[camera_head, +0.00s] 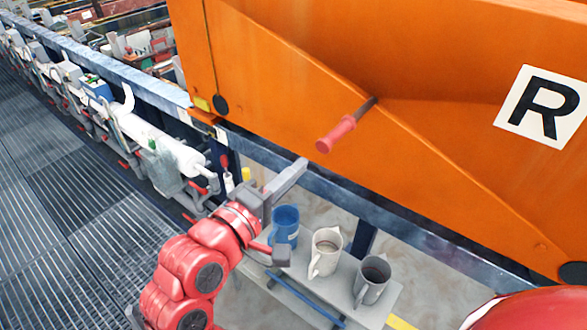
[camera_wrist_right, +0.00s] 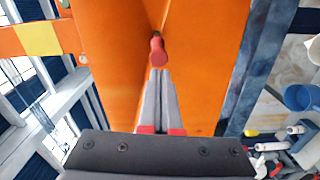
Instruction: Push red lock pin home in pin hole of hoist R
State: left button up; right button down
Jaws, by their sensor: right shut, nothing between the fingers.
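The red lock pin (camera_head: 337,135) sticks out of the orange side of hoist R (camera_head: 450,60). A length of its dark shaft shows between the red handle and the orange panel; the hole itself is hard to make out. My right gripper (camera_head: 303,164) is shut and empty, its fingers pointing up toward the handle's end, with a small gap in the head view. In the right wrist view the shut fingertips (camera_wrist_right: 160,73) are just below the red handle (camera_wrist_right: 156,50); I cannot tell whether they touch. My left gripper is not in view.
A blue mug (camera_head: 285,224), a white mug (camera_head: 326,250) and a grey mug (camera_head: 371,281) stand on a grey shelf (camera_head: 395,297) below and beside my right gripper. A blue-grey rail (camera_head: 400,217) runs under the hoist. Grated floor (camera_head: 60,230) lies at left.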

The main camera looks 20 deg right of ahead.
aim_at(322, 147)
jog(key=x, duration=0.3)
jog(key=shift+d, duration=0.2)
jog(key=shift+w+d, duration=0.5)
jog(key=shift+r, duration=0.1)
jog(key=shift+s, duration=0.1)
jog(key=shift+w+d, duration=0.25)
